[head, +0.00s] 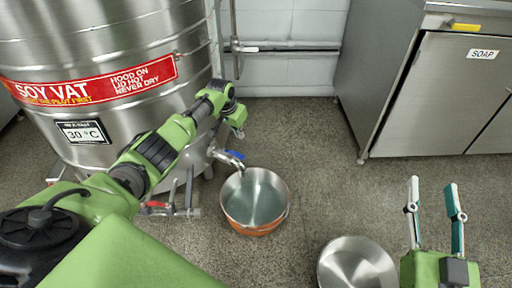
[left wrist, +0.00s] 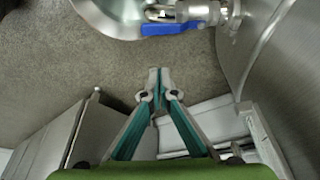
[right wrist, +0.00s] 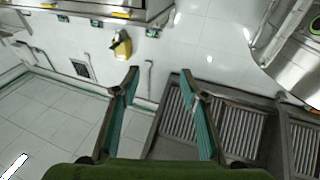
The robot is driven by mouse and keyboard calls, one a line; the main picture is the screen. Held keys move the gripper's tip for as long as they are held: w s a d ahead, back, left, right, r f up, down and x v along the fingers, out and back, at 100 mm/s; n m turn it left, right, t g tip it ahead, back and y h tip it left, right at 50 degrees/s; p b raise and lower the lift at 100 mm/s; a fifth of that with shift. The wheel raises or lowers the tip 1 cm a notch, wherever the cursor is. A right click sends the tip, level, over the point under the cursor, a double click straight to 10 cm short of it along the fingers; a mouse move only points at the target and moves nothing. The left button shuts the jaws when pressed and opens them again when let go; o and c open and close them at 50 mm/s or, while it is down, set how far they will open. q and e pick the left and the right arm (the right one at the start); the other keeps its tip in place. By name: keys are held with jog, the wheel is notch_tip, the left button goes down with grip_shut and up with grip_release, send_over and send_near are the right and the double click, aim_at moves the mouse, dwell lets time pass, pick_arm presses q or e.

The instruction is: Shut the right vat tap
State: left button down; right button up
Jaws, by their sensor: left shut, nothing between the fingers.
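The steel soy vat (head: 120,50) stands at the left in the head view. Its right tap has a blue lever (head: 234,154) and a spout over a copper-coloured pot (head: 257,230). The blue lever (left wrist: 170,28) also shows at the top of the left wrist view, lying along the tap body. My left gripper (head: 239,132) is shut and empty just beyond the tap, apart from the lever; its closed tips (left wrist: 157,76) point toward the tap. My right gripper (head: 432,186) is open and empty at the right; its spread fingers (right wrist: 160,72) show in the right wrist view.
A red-handled fitting (head: 157,206) is low by the vat, left of the pot. A steel bowl (head: 356,265) sits on the floor near my right gripper. A steel cabinet (head: 440,95) labelled SOAP stands at the right. The floor between pot and cabinet is clear.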

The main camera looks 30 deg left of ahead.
pick_arm(q)
jog(key=shift+w+a+r, duration=0.15)
jog(key=shift+w+r, duration=0.25)
jog(key=shift+w, duration=0.05)
pick_arm(e)
jog(key=shift+s+d+r, duration=0.1)
jog(key=shift+d+r, duration=0.05)
jog(key=shift+r, duration=0.3)
